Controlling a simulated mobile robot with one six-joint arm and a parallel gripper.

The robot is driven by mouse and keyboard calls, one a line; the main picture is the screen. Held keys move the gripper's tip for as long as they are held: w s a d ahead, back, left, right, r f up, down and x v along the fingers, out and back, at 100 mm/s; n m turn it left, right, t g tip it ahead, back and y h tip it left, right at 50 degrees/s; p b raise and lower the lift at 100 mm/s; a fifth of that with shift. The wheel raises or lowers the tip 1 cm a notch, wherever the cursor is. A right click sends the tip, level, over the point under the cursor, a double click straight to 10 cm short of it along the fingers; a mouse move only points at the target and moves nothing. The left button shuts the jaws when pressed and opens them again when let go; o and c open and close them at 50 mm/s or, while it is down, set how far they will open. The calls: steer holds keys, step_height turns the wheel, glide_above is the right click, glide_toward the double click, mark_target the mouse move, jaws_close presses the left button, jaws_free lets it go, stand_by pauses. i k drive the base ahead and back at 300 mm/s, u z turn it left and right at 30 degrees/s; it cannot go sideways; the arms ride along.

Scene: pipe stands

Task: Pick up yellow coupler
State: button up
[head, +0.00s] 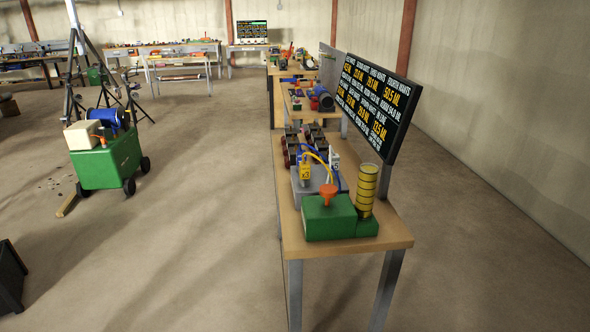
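A small yellow block-shaped part, likely the yellow coupler (305,172), stands at the front of a grey box (296,190) on the nearest wooden table. A yellow hose (318,157) arches from near its top to the right. A white and blue part (335,162) stands just to its right, with a blue hose near it. The coupler is small in the head view, and I cannot tell how it is attached. My gripper is not in view.
On the table (350,250), a green box (328,220) with an orange funnel (329,192) and a yellow banded cylinder (366,192) stand in front of the coupler. A black display board (377,110) rises behind right. A green wheeled cart (105,163) stands left; floor between is clear.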

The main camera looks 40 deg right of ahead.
mark_target(304, 168)
steer(key=u, duration=0.1)
steer(key=i, duration=0.95)
steer(key=u, duration=0.35)
